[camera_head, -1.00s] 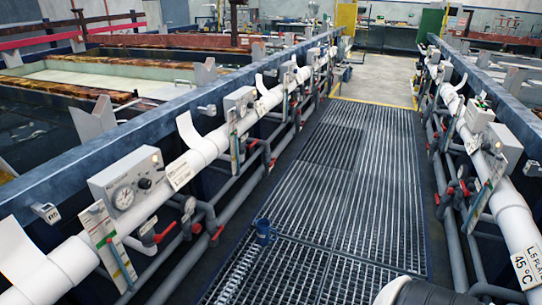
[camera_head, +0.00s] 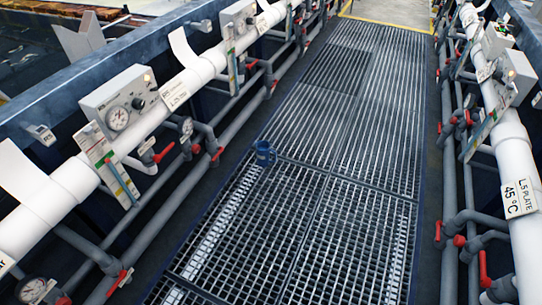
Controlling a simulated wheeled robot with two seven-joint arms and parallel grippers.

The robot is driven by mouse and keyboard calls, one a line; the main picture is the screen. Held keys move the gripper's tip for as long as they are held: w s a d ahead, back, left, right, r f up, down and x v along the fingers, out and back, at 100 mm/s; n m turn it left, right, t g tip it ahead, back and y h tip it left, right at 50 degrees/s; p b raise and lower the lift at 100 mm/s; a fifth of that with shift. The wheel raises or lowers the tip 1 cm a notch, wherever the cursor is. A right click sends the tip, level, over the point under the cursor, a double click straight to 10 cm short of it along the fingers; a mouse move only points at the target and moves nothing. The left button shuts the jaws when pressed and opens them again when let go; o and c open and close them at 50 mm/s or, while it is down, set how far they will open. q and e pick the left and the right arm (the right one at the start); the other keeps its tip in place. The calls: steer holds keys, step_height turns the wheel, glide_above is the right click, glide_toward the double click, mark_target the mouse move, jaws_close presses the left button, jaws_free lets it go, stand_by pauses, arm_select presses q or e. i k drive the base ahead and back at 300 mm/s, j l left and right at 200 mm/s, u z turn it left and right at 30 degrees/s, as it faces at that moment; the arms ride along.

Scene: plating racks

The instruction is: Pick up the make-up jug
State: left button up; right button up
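A small blue jug (camera_head: 264,154) stands on the metal grating walkway, close to its left edge, near the middle of the head view. It looks upright, and a handle seems to show on its right side. Nothing touches it except the grating under it. Neither of my grippers is in view.
The grating walkway (camera_head: 345,225) is otherwise clear. White pipes (camera_head: 165,95) with grey pipework and red valve handles line the left side. A control box with a gauge (camera_head: 118,102) sits there. Another white pipe (camera_head: 515,160) with a "45°C" label runs along the right.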

mark_target(263, 149)
steer(key=i+j+z, duration=0.1)
steer(key=i+j, duration=0.3)
steer(key=i, duration=0.15)
steer(key=i+j, duration=0.4)
steer(key=i+z, duration=0.05)
steer(key=i, duration=0.05)
